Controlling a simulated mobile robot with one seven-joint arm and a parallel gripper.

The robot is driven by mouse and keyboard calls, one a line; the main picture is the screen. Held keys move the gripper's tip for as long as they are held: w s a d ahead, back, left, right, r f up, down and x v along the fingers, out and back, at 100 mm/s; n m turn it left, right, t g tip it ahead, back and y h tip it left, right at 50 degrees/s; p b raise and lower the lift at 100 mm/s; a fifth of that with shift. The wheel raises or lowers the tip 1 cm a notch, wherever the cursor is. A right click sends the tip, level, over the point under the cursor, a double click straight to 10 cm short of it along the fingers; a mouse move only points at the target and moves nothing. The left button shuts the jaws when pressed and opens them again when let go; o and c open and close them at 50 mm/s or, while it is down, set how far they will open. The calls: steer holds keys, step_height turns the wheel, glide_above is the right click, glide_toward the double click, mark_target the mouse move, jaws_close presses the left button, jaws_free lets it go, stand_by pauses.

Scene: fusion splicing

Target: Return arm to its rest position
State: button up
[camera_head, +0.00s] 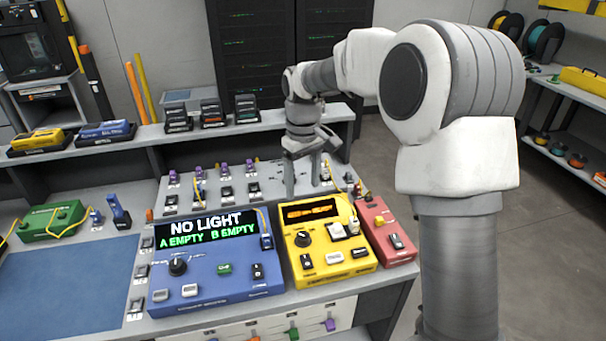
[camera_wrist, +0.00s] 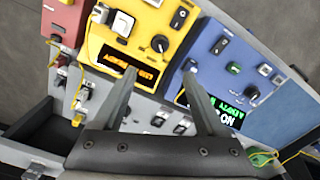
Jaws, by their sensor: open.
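My gripper (camera_head: 303,175) hangs at the end of my white and grey arm, above the back part of the bench behind the yellow device. Its two fingers point down and stand apart with nothing visible between them. In the wrist view my gripper's fingers (camera_wrist: 160,100) are also spread and empty, over the devices. The yellow device (camera_head: 330,262) has an orange display and shows in the wrist view (camera_wrist: 135,35) too. The blue device (camera_head: 215,280) reads "NO LIGHT, A EMPTY B EMPTY". A red device (camera_head: 385,232) stands at the right.
A raised shelf (camera_head: 215,131) behind the bench carries yellow, blue and black boxes. A green device (camera_head: 50,221) and a blue mat (camera_head: 75,275) lie at the left. Small connectors sit on the grey panel near my gripper. Side shelving (camera_head: 565,90) stands at the right beyond open floor.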

steer(key=shift+r, duration=0.75)
steer(key=s+d+r+m+t+p, duration=0.1)
steer(key=s+d+r+m+t, duration=0.35)
steer(key=s+r, duration=0.75)
steer(key=s+d+f+m+t+p, duration=0.1)
steer(key=s+d, duration=0.5)
steer(key=s, duration=1)
steer(key=shift+s+d+f+m+p, duration=0.15)
steer(key=shift+s+m+p, duration=0.15)
steer(key=shift+m, duration=0.45)
steer(key=shift+w, duration=0.1)
